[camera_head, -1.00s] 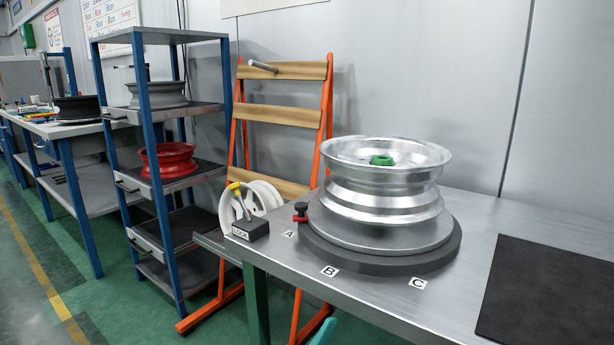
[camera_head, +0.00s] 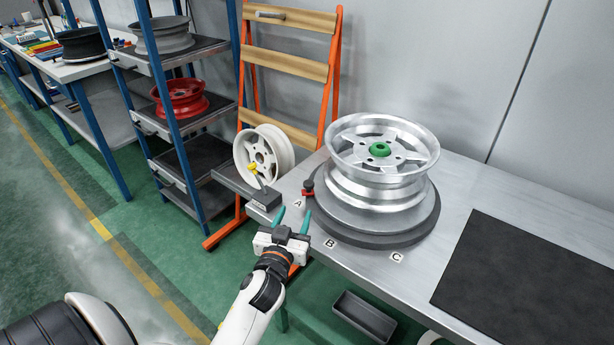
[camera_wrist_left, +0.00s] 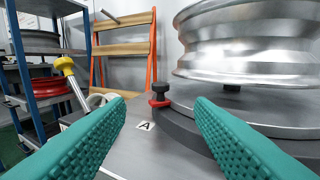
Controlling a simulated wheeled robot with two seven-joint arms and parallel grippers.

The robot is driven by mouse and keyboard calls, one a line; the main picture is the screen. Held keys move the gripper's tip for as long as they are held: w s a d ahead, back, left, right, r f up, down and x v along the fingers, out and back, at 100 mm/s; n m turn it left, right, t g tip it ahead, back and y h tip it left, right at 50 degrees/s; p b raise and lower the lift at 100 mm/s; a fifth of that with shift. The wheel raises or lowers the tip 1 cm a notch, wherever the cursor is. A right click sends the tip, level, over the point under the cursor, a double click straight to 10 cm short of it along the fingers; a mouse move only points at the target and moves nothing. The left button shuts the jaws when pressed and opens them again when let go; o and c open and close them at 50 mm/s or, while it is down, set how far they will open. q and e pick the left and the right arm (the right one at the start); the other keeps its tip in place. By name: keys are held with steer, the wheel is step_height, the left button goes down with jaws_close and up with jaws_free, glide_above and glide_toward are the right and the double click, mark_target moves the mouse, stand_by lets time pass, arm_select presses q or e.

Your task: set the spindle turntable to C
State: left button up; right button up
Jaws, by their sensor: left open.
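The spindle turntable (camera_head: 350,236) is a dark round base with a grey disc, carrying a silver wheel (camera_head: 382,190) with a green hub nut (camera_head: 380,149). Its red and black knob (camera_head: 308,188) is beside label A (camera_head: 298,204); it also shows in the left wrist view (camera_wrist_left: 159,95). Labels B (camera_head: 330,243) and C (camera_head: 397,257) lie along the front of the turntable. A yellow-tipped lever (camera_head: 253,168) rises from the lock block (camera_head: 266,199), tilted. My left gripper (camera_head: 291,218) is open and empty at the table's left front edge, short of the knob. My right gripper is not seen.
A black mat (camera_head: 520,275) covers the table's right part. A white wheel (camera_head: 262,152) stands at the orange rack (camera_head: 335,100), left of the table. A blue shelf holds a red wheel (camera_head: 180,98). A grey bin (camera_head: 364,316) is below the table's front edge.

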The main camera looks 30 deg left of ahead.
mark_target(307, 187)
arm_select(q)
steer(key=x, duration=1.1)
steer(key=shift+w+f, duration=0.1)
steer(key=shift+w, duration=0.15)
jaws_close()
